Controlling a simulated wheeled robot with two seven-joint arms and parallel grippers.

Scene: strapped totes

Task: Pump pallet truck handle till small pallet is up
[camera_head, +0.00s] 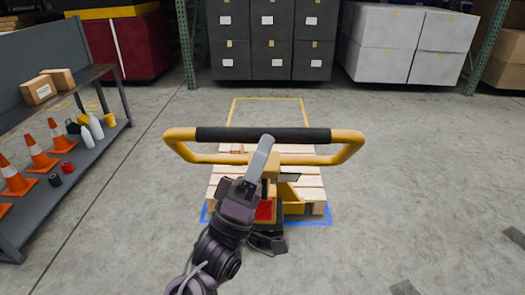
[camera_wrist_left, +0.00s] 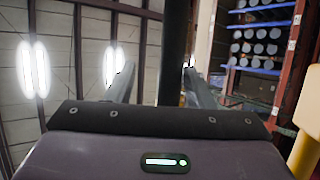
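The pallet truck's handle (camera_head: 345,148) is a yellow loop with a black grip bar (camera_head: 300,135), seen in the head view above the small pallet. The light wooden pallet (camera_head: 228,172) lies behind the yellow truck body (camera_head: 293,207), partly hidden by it; its height off the floor cannot be told. My left gripper (camera_head: 264,150) reaches up to the middle of the grip, one grey finger overlapping it. In the left wrist view my left gripper (camera_wrist_left: 158,85) is open, with the dark bar (camera_wrist_left: 173,45) between its fingers and a gap at the left finger. My right gripper is not in view.
Blue tape (camera_head: 318,221) marks the floor around the pallet's near end, and a yellow outline (camera_head: 268,98) lies beyond. A grey shelf (camera_head: 60,200) with cones and bottles stands at left. Grey totes (camera_head: 272,45) and white boxes (camera_head: 410,40) stand behind. Floor at right is mostly clear.

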